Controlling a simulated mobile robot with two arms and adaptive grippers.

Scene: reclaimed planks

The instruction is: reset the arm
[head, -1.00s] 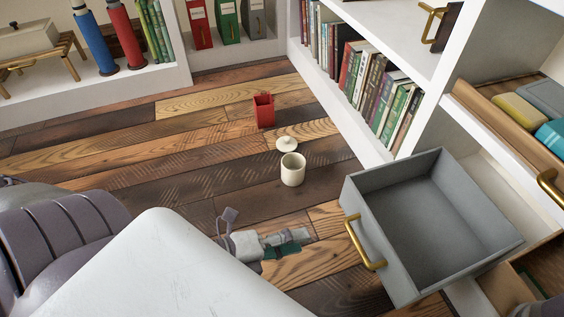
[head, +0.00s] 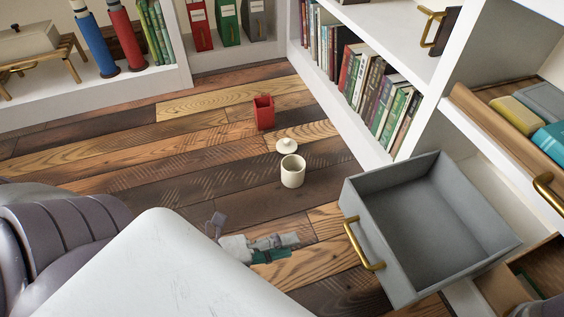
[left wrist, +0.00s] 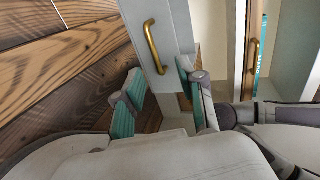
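My left arm comes in from the lower left in the head view. Its left gripper (head: 278,247) is over the plank floor, to the left of the pulled-out grey drawer. In the left wrist view the same gripper (left wrist: 158,100) has its two teal-padded fingers spread apart. Nothing is held between them. The grey drawer's front with its brass handle (left wrist: 153,46) shows just beyond the fingers. I cannot tell from these frames whether a finger touches the drawer. My right gripper does not show in the head view.
The open grey drawer (head: 408,270) is empty and juts from the white shelf unit (head: 430,115). Shelves line the back. The floor at centre left is clear.

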